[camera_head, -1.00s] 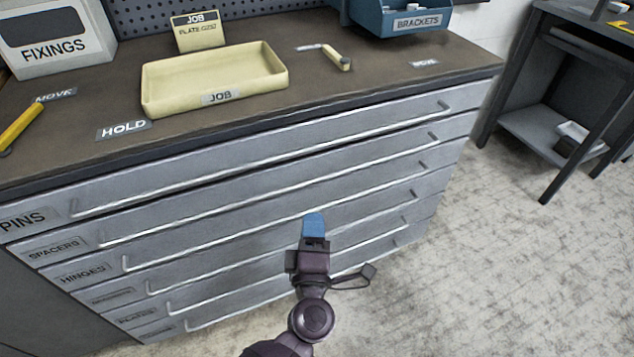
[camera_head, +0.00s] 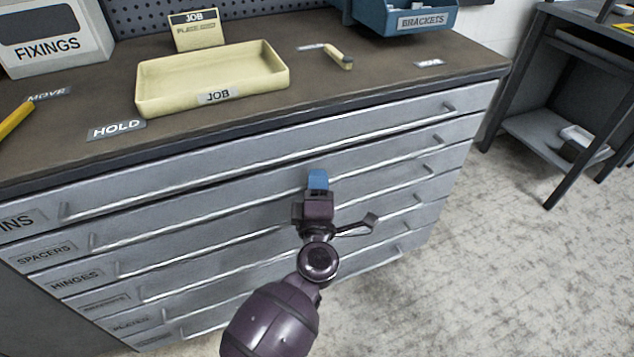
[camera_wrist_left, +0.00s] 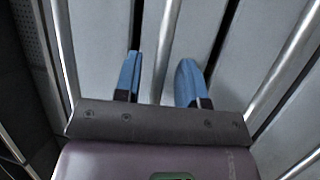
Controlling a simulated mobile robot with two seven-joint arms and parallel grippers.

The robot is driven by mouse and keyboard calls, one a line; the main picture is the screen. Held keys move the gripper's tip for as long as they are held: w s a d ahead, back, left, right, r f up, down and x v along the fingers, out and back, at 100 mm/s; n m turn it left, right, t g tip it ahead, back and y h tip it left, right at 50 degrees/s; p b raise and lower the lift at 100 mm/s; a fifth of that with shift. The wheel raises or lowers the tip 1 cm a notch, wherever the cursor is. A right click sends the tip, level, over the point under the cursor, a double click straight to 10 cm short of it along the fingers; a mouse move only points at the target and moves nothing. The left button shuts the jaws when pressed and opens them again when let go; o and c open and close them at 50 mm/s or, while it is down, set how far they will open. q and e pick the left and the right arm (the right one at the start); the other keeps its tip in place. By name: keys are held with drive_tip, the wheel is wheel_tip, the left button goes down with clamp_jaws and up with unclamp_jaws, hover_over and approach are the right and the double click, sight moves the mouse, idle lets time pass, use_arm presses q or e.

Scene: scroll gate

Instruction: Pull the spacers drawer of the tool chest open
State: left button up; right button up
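The tool chest (camera_head: 250,150) has several wide grey drawers, each with a long bar handle. The spacers drawer (camera_head: 44,253) is second from the top, with its label at the left end. It looks shut. Its bar handle (camera_head: 200,212) slopes up to the right. My left gripper (camera_head: 318,180) is at this handle near mid-length, its blue fingertips over the bar. In the left wrist view my left gripper (camera_wrist_left: 160,68) is open, with the spacers handle (camera_wrist_left: 166,45) running between the two blue fingers and a gap visible beside it. My right gripper is not in view.
The pins drawer (camera_head: 22,220) is above and the hinges drawer (camera_head: 75,277) below, both with similar bar handles. On the chest top are a yellow job tray (camera_head: 270,82), a fixings box (camera_head: 50,45) and a blue brackets bin (camera_head: 410,22). The floor (camera_head: 520,280) at right is clear.

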use_arm(q)
drive_tip(key=shift+w+r, duration=0.1)
drive_tip(key=shift+w, duration=0.2)
drive_tip(key=shift+c, duration=0.3)
clamp_jaws()
drive_tip(key=shift+s, duration=0.1)
